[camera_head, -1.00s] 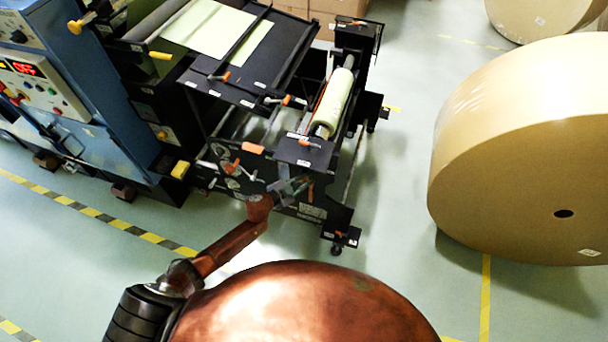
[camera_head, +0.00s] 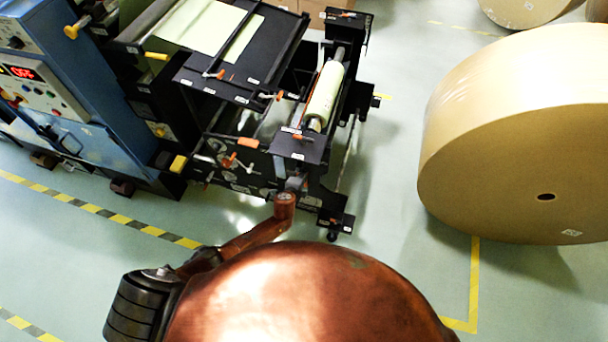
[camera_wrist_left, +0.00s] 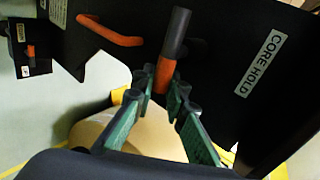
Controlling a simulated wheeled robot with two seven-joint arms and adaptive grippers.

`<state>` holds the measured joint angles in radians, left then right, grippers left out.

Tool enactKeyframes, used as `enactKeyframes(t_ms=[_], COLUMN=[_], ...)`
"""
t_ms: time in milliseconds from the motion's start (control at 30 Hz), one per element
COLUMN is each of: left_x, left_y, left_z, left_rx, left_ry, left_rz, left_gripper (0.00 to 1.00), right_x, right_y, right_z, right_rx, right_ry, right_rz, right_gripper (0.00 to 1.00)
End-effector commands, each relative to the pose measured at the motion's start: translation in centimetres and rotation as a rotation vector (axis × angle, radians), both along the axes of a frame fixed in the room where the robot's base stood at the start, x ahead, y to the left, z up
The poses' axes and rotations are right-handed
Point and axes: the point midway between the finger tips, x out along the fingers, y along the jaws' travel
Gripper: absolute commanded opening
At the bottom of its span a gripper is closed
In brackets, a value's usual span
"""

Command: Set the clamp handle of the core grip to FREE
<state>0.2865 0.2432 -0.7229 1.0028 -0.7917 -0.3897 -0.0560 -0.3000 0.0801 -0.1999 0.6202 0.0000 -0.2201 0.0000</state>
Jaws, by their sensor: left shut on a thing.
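My left gripper (camera_wrist_left: 168,88) has two fingers with green pads. In the left wrist view its tips are closed around a handle (camera_wrist_left: 176,35) with a grey end and an orange lower part. The handle stands in front of a black plate with a CORE HOLD label (camera_wrist_left: 259,65). In the head view the left gripper (camera_head: 294,183) is at the lower end of the black machine frame, mostly hidden by my copper wrist. The handle's setting cannot be read. My right gripper is not in view.
Another orange handle (camera_wrist_left: 110,32) sits at upper left in the left wrist view. A pale roll (camera_head: 324,97) lies on the black machine (camera_head: 245,75). A blue cabinet (camera_head: 85,110) shows OFF. A large kraft roll (camera_head: 500,150) stands right, with open floor between.

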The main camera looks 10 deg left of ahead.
Motion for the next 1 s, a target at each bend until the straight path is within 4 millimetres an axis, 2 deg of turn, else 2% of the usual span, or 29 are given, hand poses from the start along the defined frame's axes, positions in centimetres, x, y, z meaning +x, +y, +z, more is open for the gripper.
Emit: enactKeyframes(t_ms=[267, 733, 767, 1000], left_x=[-0.06, -0.09, -0.09, -0.04], left_y=[0.02, 0.05, 0.05, 0.04], left_z=[-0.4, -0.46, -0.46, -0.38], left_rx=[0.071, 0.081, 0.081, 0.08], left_ry=[-0.004, -0.004, -0.004, -0.005], left_rz=[0.0, 0.001, 0.001, 0.001], left_gripper=[0.0, 0.0, 0.15, 0.31], right_x=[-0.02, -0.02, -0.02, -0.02], right_y=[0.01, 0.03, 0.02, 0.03], right_z=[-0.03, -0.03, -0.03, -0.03], right_rx=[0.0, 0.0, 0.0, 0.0], right_ry=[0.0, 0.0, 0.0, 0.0], right_rz=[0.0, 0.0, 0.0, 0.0], right_gripper=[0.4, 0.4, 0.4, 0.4])
